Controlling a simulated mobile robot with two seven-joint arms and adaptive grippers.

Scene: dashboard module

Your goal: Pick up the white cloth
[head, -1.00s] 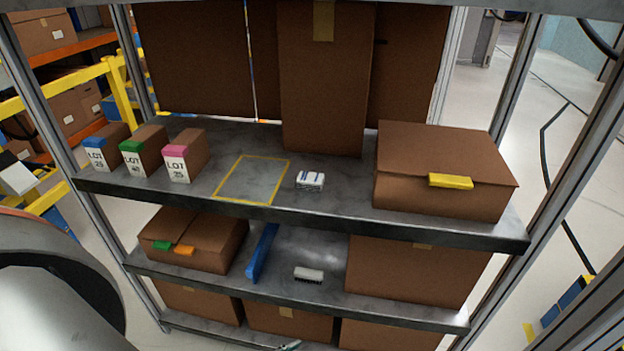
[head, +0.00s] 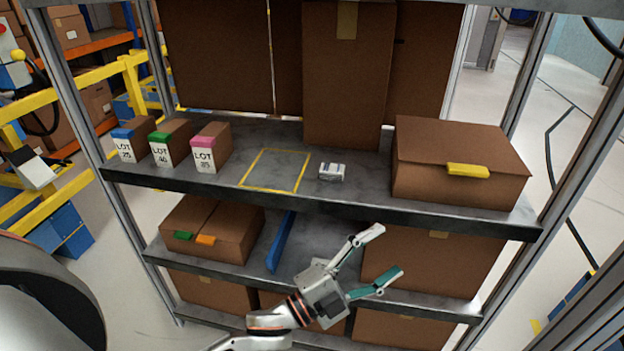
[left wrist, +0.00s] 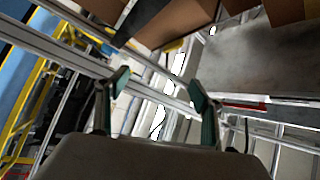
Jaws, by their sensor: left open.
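A small white folded item with darker markings, which looks like the white cloth (head: 331,172), lies on the upper shelf right of a yellow-outlined square. My left gripper (head: 384,253) is open and empty, in front of the rack at lower-shelf height, below and right of the white item. Its two fingers point up and right. In the left wrist view the open fingers (left wrist: 160,92) have nothing between them, and I cannot make out the cloth there. My right gripper is not in view.
The upper shelf (head: 300,197) also holds several LOT boxes (head: 170,145) at left and a large carton (head: 455,165) with a yellow tab at right. Tall cartons (head: 347,80) stand behind. The lower shelf holds cartons (head: 211,228) and a blue strip (head: 281,242).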

